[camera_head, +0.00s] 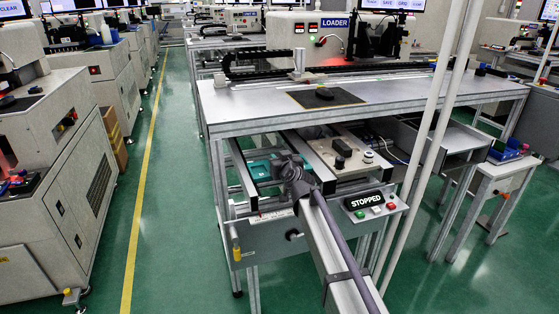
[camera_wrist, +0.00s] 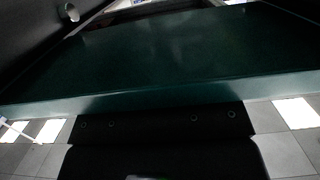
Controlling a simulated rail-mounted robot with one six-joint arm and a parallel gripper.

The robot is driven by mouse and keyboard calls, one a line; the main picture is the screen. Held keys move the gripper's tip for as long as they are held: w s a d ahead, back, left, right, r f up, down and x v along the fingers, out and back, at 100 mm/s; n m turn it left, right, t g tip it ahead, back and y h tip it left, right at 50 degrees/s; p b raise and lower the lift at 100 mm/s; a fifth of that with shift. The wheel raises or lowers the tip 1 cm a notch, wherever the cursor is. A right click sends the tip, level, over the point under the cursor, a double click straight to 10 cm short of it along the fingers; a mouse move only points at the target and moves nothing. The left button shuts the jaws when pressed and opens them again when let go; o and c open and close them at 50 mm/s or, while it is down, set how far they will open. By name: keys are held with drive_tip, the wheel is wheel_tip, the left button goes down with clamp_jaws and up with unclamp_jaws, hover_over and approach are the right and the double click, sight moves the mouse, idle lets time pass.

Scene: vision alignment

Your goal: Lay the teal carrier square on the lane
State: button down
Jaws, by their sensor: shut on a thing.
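The teal carrier (camera_head: 260,170) shows in the head view between the rails of the lane (camera_head: 242,178), left of and partly behind my gripper (camera_head: 284,166). In the wrist view the carrier (camera_wrist: 160,55) is a dark teal slab filling most of the upper picture, its near edge running across the frame. My gripper's dark jaw (camera_wrist: 160,122) meets that near edge, and the gripper is shut on the carrier. The carrier looks roughly level. My wrist hides part of it, and I cannot tell whether its underside touches the rails.
A control panel reading STOPPED (camera_head: 368,200) is at the lane's front right. A plate with dark knobs (camera_head: 345,155) lies right of the lane. The loader table (camera_head: 240,105) overhangs the back. Two pale posts (camera_head: 428,135) stand right. Open green floor (camera_head: 180,200) lies left.

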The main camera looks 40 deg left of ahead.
drive_tip(key=shift+f, duration=0.15)
drive_tip(key=c, duration=0.8)
unclamp_jaws()
